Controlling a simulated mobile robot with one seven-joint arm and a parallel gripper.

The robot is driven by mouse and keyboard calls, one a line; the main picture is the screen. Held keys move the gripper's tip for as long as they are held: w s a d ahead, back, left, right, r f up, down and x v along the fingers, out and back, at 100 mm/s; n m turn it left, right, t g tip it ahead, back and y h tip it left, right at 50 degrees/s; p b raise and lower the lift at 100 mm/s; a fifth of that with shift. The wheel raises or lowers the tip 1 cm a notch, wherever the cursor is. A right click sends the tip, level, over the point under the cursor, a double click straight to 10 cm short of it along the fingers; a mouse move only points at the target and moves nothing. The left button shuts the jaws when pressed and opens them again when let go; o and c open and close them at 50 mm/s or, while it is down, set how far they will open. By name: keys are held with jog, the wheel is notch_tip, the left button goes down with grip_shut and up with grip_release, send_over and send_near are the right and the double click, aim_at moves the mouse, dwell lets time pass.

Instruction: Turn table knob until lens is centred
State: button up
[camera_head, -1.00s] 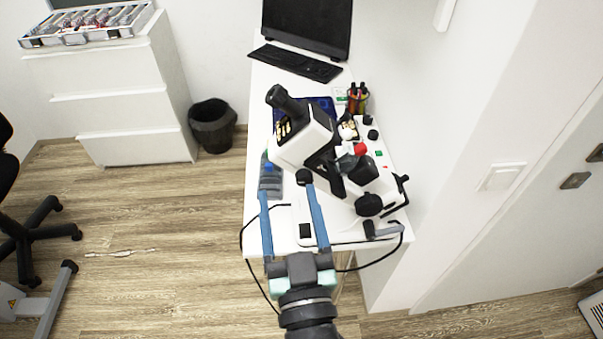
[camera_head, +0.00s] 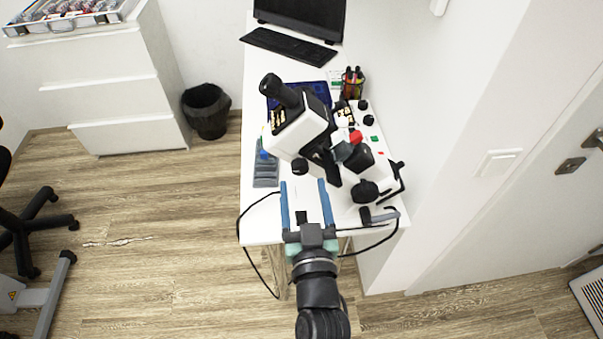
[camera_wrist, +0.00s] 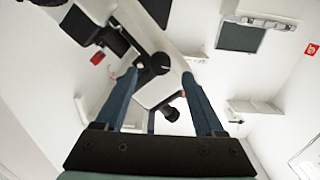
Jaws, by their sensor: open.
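A white and black microscope (camera_head: 303,132) stands on the white table. A round black knob (camera_head: 300,166) shows on its near side, and a larger black knob (camera_head: 365,192) shows low at its right. I cannot tell which of them is the table knob. My gripper (camera_head: 304,182) is open and empty, its two blue fingers pointing at the microscope. In the head view the nearer knob lies just beyond and between the fingertips. In the wrist view a black knob (camera_wrist: 156,66) shows between the fingers, with a smaller black one (camera_wrist: 171,113) below it. The lens position cannot be made out.
A grey tray (camera_head: 265,172) lies left of the microscope. A pen holder (camera_head: 352,84), a keyboard (camera_head: 288,48) and a monitor (camera_head: 300,15) stand farther back. A black cable (camera_head: 246,226) loops off the table's left edge.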

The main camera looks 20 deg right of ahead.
aim_at(301, 171)
jog(key=shift+x, duration=1.75)
jog(key=shift+c, duration=0.3)
